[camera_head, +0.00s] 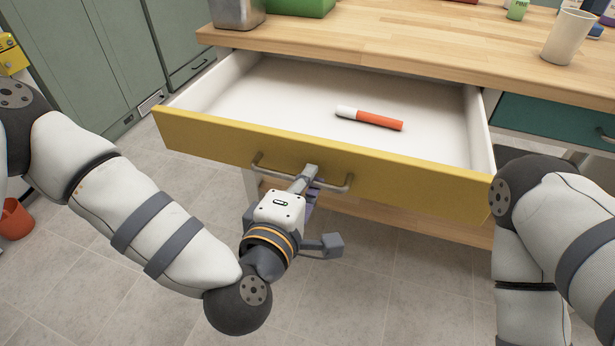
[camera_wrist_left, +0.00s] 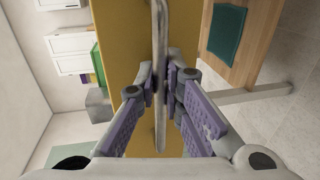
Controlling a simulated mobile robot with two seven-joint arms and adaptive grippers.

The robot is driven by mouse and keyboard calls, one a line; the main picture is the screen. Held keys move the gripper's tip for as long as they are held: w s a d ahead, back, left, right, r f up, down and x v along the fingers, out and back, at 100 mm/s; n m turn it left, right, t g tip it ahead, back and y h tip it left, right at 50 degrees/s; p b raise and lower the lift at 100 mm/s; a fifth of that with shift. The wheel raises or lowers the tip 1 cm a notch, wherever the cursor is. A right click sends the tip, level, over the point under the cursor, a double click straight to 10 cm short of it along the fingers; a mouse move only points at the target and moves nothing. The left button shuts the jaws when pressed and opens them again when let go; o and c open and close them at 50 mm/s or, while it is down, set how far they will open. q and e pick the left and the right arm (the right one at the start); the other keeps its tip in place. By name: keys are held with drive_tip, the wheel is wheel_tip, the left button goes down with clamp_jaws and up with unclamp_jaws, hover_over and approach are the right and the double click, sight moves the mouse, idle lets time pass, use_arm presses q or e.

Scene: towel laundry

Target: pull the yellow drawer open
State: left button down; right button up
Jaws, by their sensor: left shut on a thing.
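The yellow drawer (camera_head: 400,172) stands well open under the wooden worktop, with its white inside showing. An orange marker with a white cap (camera_head: 372,118) lies on the drawer floor. My left gripper (camera_head: 309,178) is at the middle of the drawer's metal bar handle (camera_head: 338,187). In the left wrist view its purple-padded fingers (camera_wrist_left: 162,88) are shut on the handle (camera_wrist_left: 160,120), one on each side, with the yellow front (camera_wrist_left: 125,40) behind. My right arm shows at the right edge of the head view, but its gripper is out of view.
On the wooden worktop (camera_head: 400,45) stand a metal container (camera_head: 237,12), a green box (camera_head: 300,5) and a white cup (camera_head: 567,38). A teal drawer (camera_head: 550,120) is shut at the right. An orange bucket (camera_head: 15,220) stands on the floor at far left.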

use_arm(q)
drive_tip(key=c, duration=2)
unclamp_jaws()
drive_tip(key=shift+o, duration=0.2)
drive_tip(key=v, duration=0.7)
drive_tip(key=shift+s, duration=0.25)
drive_tip(key=shift+a, duration=0.1)
